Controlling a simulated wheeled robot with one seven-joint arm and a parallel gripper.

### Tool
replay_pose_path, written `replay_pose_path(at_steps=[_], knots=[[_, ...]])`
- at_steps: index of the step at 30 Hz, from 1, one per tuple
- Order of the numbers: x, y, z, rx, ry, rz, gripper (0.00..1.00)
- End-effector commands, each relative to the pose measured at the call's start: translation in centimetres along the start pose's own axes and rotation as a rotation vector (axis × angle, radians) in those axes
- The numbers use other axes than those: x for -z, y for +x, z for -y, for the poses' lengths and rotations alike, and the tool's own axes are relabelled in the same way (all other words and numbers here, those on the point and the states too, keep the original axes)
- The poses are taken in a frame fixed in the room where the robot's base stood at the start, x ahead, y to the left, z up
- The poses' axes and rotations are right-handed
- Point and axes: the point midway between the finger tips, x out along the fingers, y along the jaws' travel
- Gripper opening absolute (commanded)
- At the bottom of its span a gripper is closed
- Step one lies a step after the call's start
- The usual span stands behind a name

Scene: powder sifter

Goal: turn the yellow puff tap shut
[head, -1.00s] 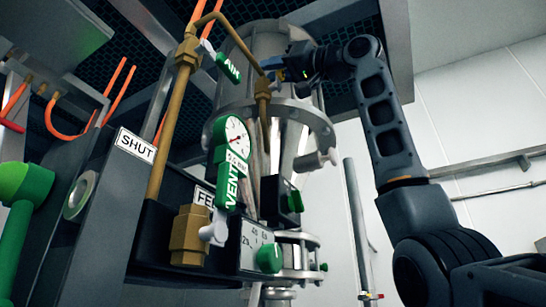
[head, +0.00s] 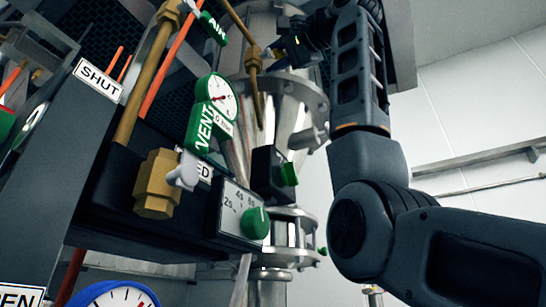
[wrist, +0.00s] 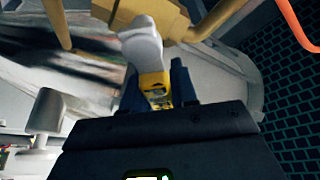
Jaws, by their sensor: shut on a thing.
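The yellow puff tap (wrist: 153,84) shows in the wrist view as a yellow lever on a pale grey stem (wrist: 143,42), beside a brass fitting (wrist: 150,13). My gripper (wrist: 156,92) is shut on the yellow lever, with one dark blue finger on each side. The lever's far end is hidden behind the gripper body. In the head view my gripper (head: 282,44) is high up, beside the brass fitting (head: 252,60) and in front of the metal hopper. The yellow lever cannot be made out there.
Left of my gripper are a green AIR lever (head: 214,28), a green VENT lever (head: 198,130) and a green-framed gauge (head: 217,95). A timer box with a green knob (head: 255,223) is below. A SHUT sign (head: 98,81) is at left.

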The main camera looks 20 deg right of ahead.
Motion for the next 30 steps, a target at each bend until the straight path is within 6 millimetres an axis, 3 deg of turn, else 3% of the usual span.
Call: replay_pose_path(at_steps=[22,23,30], knots=[[0.03,0.04,-0.65,-0.037,0.087,0.0,0.0],[0.03,0.04,-0.65,-0.037,0.087,0.0,0.29],[0.01,0.03,-0.64,-0.037,0.087,0.0,0.49]])
